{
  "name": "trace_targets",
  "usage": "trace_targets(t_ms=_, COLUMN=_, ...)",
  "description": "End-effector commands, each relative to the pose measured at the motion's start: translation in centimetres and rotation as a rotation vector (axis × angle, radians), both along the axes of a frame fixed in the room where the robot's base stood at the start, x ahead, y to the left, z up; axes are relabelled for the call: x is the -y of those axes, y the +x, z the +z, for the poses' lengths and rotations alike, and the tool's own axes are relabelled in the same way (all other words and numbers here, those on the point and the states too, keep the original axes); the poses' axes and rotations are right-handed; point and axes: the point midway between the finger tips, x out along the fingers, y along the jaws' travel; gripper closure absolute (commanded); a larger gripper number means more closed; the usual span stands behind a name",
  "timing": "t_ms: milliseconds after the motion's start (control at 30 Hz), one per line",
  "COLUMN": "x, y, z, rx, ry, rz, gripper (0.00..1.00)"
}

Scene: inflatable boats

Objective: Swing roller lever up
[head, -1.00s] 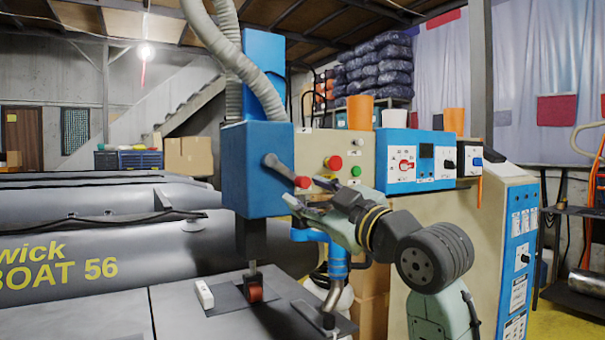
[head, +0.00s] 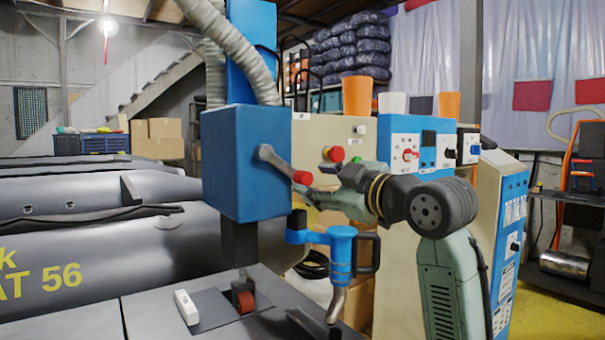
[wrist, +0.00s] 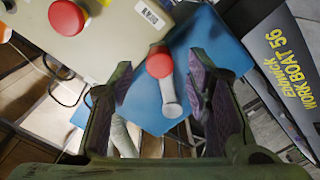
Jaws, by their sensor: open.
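The roller lever (head: 281,163) is a grey arm with a red knob on the side of a blue box (head: 247,160). In the head view it slants down to the right. In the wrist view the red knob (wrist: 159,65) and grey shaft (wrist: 170,97) show between the finger pads. My gripper (head: 318,182) is open, right beside the knob; its fingers (wrist: 160,75) straddle the knob in the wrist picture. I cannot tell whether they touch it. A small red-orange roller (head: 246,301) sits on the table below the box.
A beige control panel with red, yellow and green buttons (head: 333,154) stands close behind my gripper. A blue tool with a handle (head: 342,250) is just below it. Grey inflatable boats (head: 90,250) lie to the left.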

Motion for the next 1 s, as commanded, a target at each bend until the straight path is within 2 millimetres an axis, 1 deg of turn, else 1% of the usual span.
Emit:
trace_targets(t_ms=33, x=-0.6, y=0.8, z=0.3, rx=-0.002, ry=0.001, rz=0.001, gripper=0.56)
trace_targets(t_ms=100, x=-1.4, y=1.8, z=0.2, rx=-0.002, ry=0.000, rz=0.003, gripper=0.56)
trace_targets(t_ms=300, x=-2.7, y=3.7, z=0.1, rx=0.000, ry=0.000, rz=0.002, gripper=0.56)
trace_targets(t_ms=433, x=-3.0, y=4.1, z=0.1, rx=0.001, ry=0.001, rz=0.000, gripper=0.56)
trace_targets(t_ms=667, x=-3.1, y=4.2, z=0.0, rx=0.001, ry=0.001, rz=0.000, gripper=0.56)
trace_targets(t_ms=767, x=-3.0, y=4.2, z=0.0, rx=0.001, ry=0.001, rz=0.000, gripper=0.61)
trace_targets(t_ms=1000, x=-3.0, y=4.2, z=0.0, rx=0.001, ry=0.001, rz=0.000, gripper=0.77)
